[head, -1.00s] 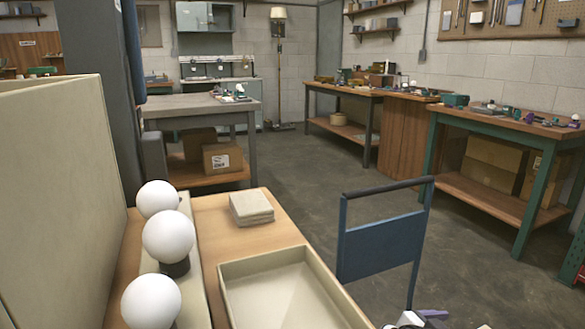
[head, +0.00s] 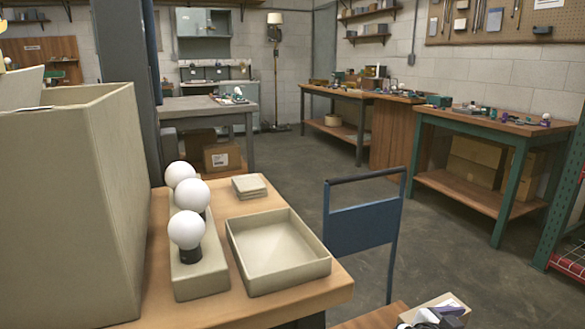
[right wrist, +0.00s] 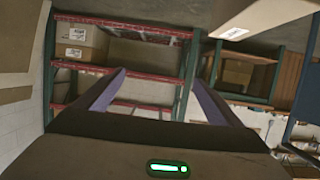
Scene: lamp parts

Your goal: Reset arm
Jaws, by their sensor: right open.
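My right gripper (right wrist: 158,78) shows in the right wrist view, its two purple fingers wide apart with nothing between them. Behind it are shelves, not a task part in its grasp. Neither gripper can be made out in the head view. Three white globe bulbs stand in a row on a beige block (head: 200,282) on the wooden table: a near bulb (head: 186,229), a middle bulb (head: 192,195) and a far bulb (head: 179,173). The near one sits in a black socket. An empty beige tray (head: 275,250) lies to their right.
A tall beige bin (head: 70,210) fills the left of the table. A blue-handled cart (head: 362,228) stands right, with a small box (head: 435,311) of mixed items nearby. Red-and-green shelving (right wrist: 130,55) faces the right wrist camera. Open floor lies beyond.

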